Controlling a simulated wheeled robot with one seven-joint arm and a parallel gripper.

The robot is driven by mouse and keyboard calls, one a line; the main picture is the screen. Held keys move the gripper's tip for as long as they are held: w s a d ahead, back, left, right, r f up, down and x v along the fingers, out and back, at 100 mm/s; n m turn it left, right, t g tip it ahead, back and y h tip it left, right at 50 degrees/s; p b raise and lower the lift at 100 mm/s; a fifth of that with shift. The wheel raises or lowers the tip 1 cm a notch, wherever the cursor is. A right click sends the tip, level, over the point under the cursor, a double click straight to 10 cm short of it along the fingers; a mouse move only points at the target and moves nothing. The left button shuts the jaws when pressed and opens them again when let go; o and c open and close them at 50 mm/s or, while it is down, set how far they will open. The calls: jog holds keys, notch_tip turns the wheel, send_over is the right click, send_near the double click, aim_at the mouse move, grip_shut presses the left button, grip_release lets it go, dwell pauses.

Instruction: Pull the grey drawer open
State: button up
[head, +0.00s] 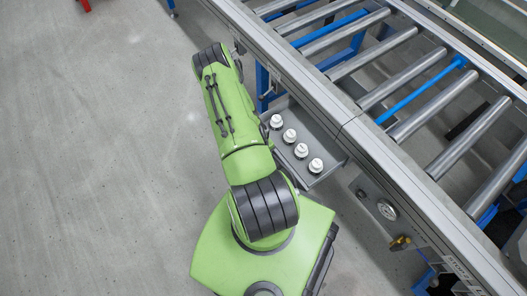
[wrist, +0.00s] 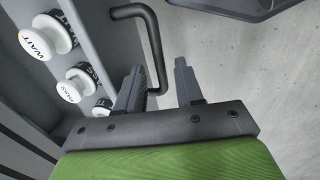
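The grey drawer (head: 325,172) sticks out from under the conveyor's side rail in the head view, with its inside showing. White round-topped pieces (head: 302,150) stand in a row in it. In the wrist view the drawer's grey wall (wrist: 94,45) is at the left, with a black bent bar handle (wrist: 150,40) on its outer side. My gripper (wrist: 160,85) is open, its two dark fingers apart. The lower end of the handle shows between the fingers, nearer the left one; I cannot tell whether they touch. In the head view my green arm hides the handle and the fingers.
A roller conveyor (head: 385,88) with a grey side rail runs along the right, above the drawer. A round gauge (head: 387,210) and a brass fitting (head: 400,243) sit low on its side. The concrete floor (head: 90,160) to the left is clear.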

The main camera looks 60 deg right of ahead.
notch_tip(320, 180, up, 16)
jog(key=w+a+p, duration=0.1)
jog(key=a+p, duration=0.1)
jog(key=p, duration=0.3)
jog(key=shift+a+f, duration=0.25)
jog(key=shift+a, duration=0.05)
jog(key=shift+w, duration=0.2)
jog(key=w+a+r+n+t+p, duration=0.1)
jog(key=w+a+r+p, duration=0.1)
jog(key=w+r, duration=0.55)
jog(key=w+a+r+t+p, duration=0.1)
jog(key=w+a+r+p, duration=0.2)
jog(key=r, duration=0.7)
jog(key=w+a+r+n+t+y+p, duration=0.1)
jog(key=a+r, duration=0.3)
jog(key=r, duration=0.4)
jog(key=w+a+r+n+t, duration=0.1)
jog(key=a+r, duration=0.4)
jog(key=r, duration=0.3)
jog(key=s+a+r+n+t+p, duration=0.1)
jog(key=s+a+r, duration=0.3)
jog(key=r, duration=0.3)
jog(key=s+a+r+n+t+p, duration=0.1)
jog(key=s+a+r+p, duration=0.1)
jog(key=s+a+r, duration=0.3)
notch_tip(320, 180, up, 2)
jog(key=shift+s+a+r+y, duration=0.15)
jog(key=shift+s+r+y, duration=0.2)
jog(key=shift+s, duration=0.8)
